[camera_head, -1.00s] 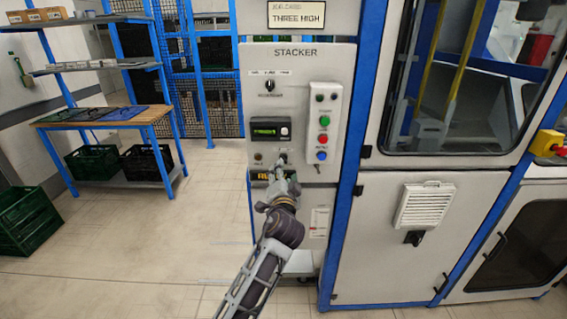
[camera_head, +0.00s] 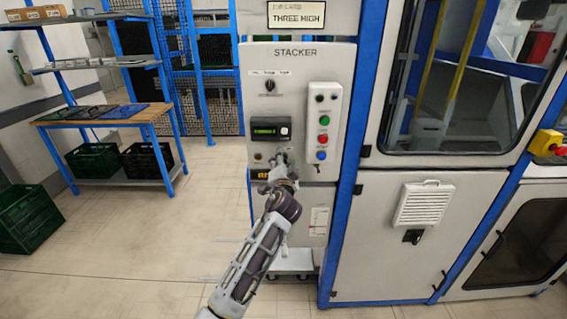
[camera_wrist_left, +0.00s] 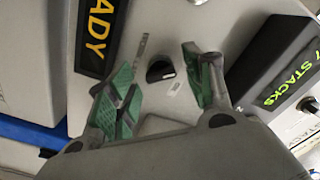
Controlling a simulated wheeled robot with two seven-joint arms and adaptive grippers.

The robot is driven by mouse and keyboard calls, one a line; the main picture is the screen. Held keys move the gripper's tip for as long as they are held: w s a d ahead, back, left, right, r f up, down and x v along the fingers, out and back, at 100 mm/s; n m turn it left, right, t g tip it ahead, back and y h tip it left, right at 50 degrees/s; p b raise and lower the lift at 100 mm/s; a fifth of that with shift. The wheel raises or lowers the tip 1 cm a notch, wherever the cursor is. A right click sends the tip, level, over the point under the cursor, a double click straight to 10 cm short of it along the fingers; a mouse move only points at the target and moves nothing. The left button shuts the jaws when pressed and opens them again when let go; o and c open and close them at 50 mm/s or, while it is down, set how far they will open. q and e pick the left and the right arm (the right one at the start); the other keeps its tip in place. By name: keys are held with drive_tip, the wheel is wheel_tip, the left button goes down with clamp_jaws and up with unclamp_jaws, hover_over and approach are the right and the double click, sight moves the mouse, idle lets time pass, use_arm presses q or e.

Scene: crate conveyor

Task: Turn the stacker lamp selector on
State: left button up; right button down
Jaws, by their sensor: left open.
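The stacker panel (camera_head: 300,62) stands upright in front of me in the head view. In the left wrist view a small black selector knob (camera_wrist_left: 160,70) sits on the pale panel face, with small printed labels beside it. I cannot read its setting. My left gripper (camera_wrist_left: 150,76) is open, with its green-padded fingers on either side of the knob, and no grip on it shows. In the head view my left gripper (camera_head: 279,166) is at the lower part of the panel and largely hides the knob. My right gripper is in neither view.
Near the knob are a dark sign reading READY (camera_wrist_left: 97,25) and a black display box with green text (camera_head: 270,130). A strip of coloured buttons (camera_head: 323,125) is to the right, another black selector (camera_head: 269,86) above. Floor to the left is clear up to green crates (camera_head: 28,215).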

use_arm(q)
drive_tip(key=c, duration=0.8)
drive_tip(key=shift+c, duration=1.1)
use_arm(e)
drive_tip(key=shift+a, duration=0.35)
